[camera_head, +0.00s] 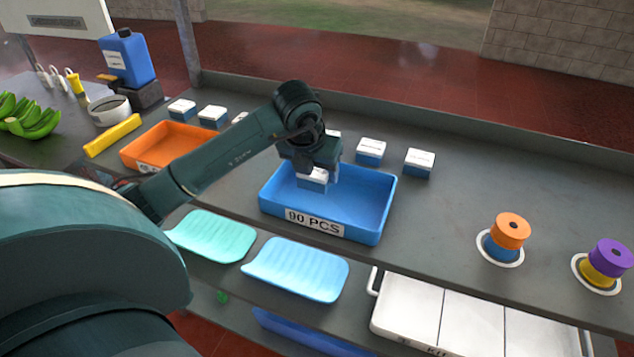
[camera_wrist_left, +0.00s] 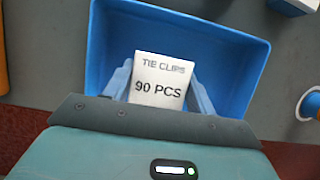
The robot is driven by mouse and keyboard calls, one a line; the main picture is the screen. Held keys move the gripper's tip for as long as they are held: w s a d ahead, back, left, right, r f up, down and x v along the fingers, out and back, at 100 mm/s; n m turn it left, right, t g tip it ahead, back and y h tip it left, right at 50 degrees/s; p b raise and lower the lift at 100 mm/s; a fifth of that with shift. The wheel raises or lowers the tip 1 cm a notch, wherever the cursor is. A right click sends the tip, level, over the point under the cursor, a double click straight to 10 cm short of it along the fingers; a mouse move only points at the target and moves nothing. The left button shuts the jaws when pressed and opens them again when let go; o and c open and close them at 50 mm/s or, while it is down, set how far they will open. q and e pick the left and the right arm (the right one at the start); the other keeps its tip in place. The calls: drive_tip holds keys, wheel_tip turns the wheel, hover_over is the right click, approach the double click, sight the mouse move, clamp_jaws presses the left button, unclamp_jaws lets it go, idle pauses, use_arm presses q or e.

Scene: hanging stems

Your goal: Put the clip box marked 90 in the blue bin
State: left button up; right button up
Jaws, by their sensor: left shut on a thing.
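The blue bin (camera_head: 372,225), labelled "90 PCS", stands on the grey counter in the middle of the head view. My left gripper (camera_head: 318,168) is over the bin, pointing down. It is shut on a small white and blue clip box (camera_head: 311,180). In the left wrist view the held clip box (camera_wrist_left: 161,78) reads "TIE CLIPS 90 PCS" and sits between the two fingers, with the blue bin (camera_wrist_left: 235,50) around and behind it. I cannot tell whether the box touches the bin floor. My right gripper is in neither view.
An orange bin (camera_head: 130,157) stands left of the blue bin. Other clip boxes (camera_head: 419,163) stand in a row behind the bins. Orange (camera_head: 511,231) and purple (camera_head: 611,257) spools stand at the right. Teal (camera_head: 215,236) and blue (camera_head: 296,270) trays lie in front, lower down.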

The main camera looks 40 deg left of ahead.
sight(316, 183)
use_arm(q)
wheel_tip(316, 183, down, 3)
drive_tip(key=shift+f, duration=0.2)
drive_tip(key=shift+f, duration=0.2)
drive_tip(key=o, duration=0.6)
drive_tip(key=shift+c, duration=0.2)
drive_tip(key=o, duration=0.4)
drive_tip(key=shift+o, duration=0.2)
drive_tip(key=shift+r, duration=0.1)
